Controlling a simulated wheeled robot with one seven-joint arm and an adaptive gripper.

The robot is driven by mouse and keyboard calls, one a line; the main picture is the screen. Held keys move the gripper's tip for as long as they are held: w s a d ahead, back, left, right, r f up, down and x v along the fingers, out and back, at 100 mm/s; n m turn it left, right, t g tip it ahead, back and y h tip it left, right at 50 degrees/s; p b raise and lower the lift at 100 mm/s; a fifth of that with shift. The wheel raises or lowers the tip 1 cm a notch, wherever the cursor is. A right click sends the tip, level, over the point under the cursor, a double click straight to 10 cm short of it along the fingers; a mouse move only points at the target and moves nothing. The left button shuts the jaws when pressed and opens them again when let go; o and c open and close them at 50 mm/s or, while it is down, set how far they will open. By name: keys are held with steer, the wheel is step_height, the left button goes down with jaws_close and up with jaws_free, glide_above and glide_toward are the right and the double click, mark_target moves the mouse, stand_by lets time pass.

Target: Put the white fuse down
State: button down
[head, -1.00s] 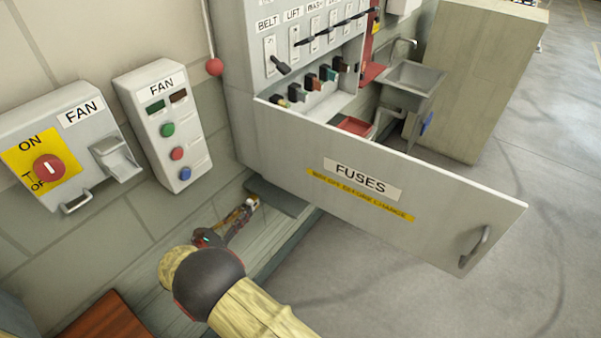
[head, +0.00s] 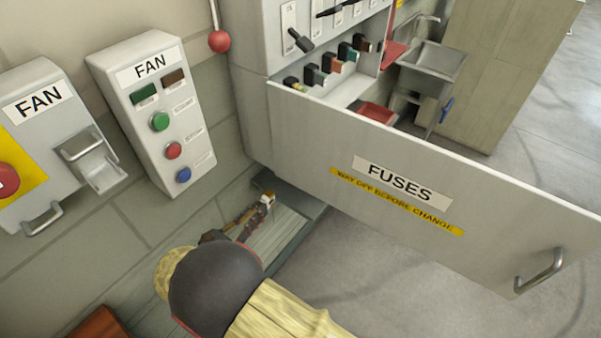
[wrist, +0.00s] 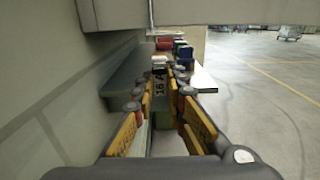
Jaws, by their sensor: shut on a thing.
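The white fuse (wrist: 159,84), marked 16, is between the fingertips of my gripper (wrist: 160,95) in the wrist view. My gripper is shut on it. In the head view my gripper (head: 262,204) points away from me, low beside the wall, and the fuse is a small pale spot at its tips, mostly hidden. The tips are near a dark grey ledge (head: 297,202) below the fuse cabinet. I cannot tell whether the fuse touches anything beneath it.
The open cabinet door (head: 300,140), labelled FUSES, reaches out to the right above the ledge. Several coloured fuses (head: 335,64) stand in the cabinet. A FAN button box (head: 150,110) is on the wall at left. Red, green and blue items (wrist: 182,50) show beyond the fuse.

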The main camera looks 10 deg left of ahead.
steer(key=b, duration=0.4)
glide_above(292, 190)
steer(key=shift+s+a, duration=0.2)
steer(key=shift+s, duration=0.1)
steer(key=f+b, duration=0.2)
steer(key=f, duration=0.1)
steer(key=shift+w+d+b, duration=0.2)
steer(key=shift+w+b, duration=0.1)
steer(key=shift+w, duration=0.05)
steer(key=shift+f, duration=0.35)
steer(key=shift+r, duration=0.1)
steer(key=c, duration=1.8)
jaws_free()
